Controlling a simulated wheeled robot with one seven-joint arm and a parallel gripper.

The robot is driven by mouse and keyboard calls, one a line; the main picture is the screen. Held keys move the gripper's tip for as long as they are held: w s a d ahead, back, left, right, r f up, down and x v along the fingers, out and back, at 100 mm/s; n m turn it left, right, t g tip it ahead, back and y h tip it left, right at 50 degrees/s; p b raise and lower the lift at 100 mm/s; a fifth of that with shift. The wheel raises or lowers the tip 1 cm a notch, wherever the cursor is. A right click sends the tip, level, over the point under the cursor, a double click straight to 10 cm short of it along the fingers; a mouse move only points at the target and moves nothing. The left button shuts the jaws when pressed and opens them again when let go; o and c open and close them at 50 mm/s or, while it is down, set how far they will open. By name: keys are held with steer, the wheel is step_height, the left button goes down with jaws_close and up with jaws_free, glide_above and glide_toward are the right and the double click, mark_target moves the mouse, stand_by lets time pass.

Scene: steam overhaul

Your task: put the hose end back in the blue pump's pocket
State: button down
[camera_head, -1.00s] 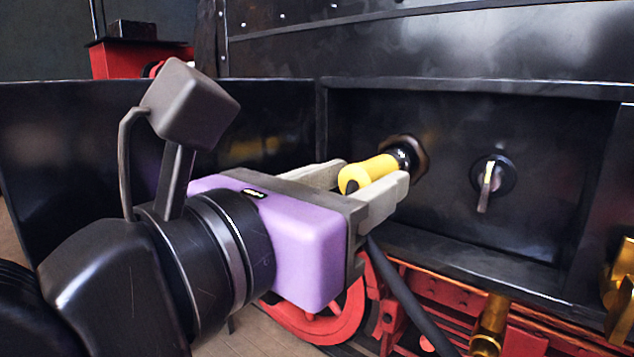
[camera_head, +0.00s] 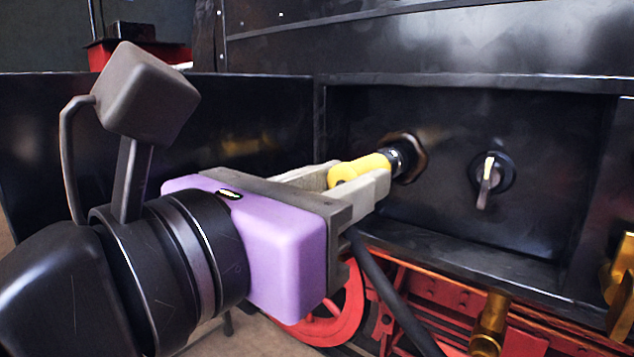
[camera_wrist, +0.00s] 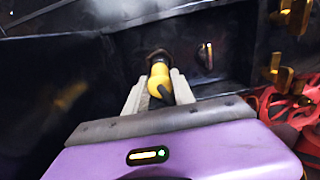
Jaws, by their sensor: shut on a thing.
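The hose end is a yellow fitting (camera_head: 372,163) with a black collar at its front. My gripper (camera_head: 358,174) is shut on it, with one pale finger on each side. The black collar points at a round dark port (camera_head: 416,158) in the black panel and overlaps it in the head view; I cannot tell whether it is still seated in it. In the wrist view the yellow fitting (camera_wrist: 158,84) lies between the fingers, in front of the port. A black hose (camera_head: 388,294) runs down from below my gripper. The blue pump and its pocket are not in view.
A small valve handle (camera_head: 487,184) sits on the panel right of the port. The recess has a raised frame and a bottom ledge (camera_head: 470,257). Below are red wheel parts (camera_head: 335,312) and a brass fitting (camera_head: 490,322). A black wall (camera_head: 255,125) stands on the left.

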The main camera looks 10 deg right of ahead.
steer(key=shift+b+v, duration=0.6)
steer(key=shift+v, duration=1.15)
